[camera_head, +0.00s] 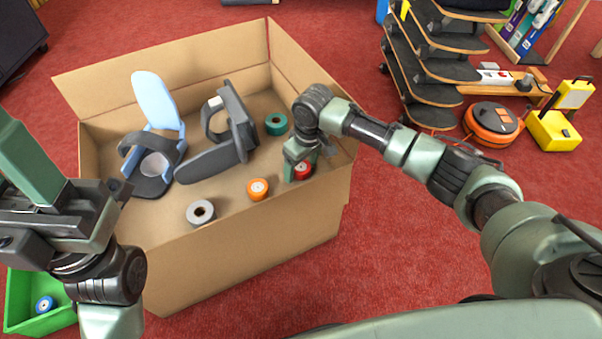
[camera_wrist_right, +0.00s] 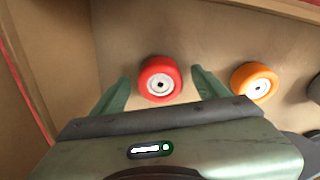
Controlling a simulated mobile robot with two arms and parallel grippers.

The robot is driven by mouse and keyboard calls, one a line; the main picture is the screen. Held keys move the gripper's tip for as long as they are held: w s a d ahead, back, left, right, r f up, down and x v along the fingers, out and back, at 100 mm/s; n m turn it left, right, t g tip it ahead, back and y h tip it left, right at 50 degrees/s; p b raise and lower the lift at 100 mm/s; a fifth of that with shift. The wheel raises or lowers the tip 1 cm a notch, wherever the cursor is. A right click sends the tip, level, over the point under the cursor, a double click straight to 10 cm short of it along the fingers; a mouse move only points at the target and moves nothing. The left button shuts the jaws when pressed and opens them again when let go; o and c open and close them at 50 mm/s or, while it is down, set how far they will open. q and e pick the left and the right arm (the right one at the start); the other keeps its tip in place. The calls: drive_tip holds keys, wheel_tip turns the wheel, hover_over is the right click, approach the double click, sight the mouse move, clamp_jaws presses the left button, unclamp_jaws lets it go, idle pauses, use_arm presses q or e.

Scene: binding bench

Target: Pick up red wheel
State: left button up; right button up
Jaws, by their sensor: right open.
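The red wheel (camera_head: 303,170) lies in the cardboard box, near its front right corner, partly hidden behind my right gripper (camera_head: 297,163) in the head view. In the right wrist view the red wheel (camera_wrist_right: 160,79), with a white hub, sits between and just beyond the two green fingertips of my right gripper (camera_wrist_right: 160,84). That gripper is open and empty, with a finger on either side of the wheel. My left gripper (camera_head: 45,195) is at the left edge of the head view, outside the box; its jaw state is unclear.
The cardboard box (camera_head: 262,232) has upright walls around the wheel. An orange wheel (camera_head: 258,189) lies just left of it, with a grey roll (camera_head: 200,212) and a teal roll (camera_head: 276,124) elsewhere in the box. Two binding-like objects (camera_head: 152,130) (camera_head: 225,135) fill the back. A green bin (camera_head: 25,300) stands at lower left.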

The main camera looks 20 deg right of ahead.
drive_tip(key=c, duration=1.5)
drive_tip(key=shift+o, duration=0.2)
drive_tip(key=shift+r, duration=0.1)
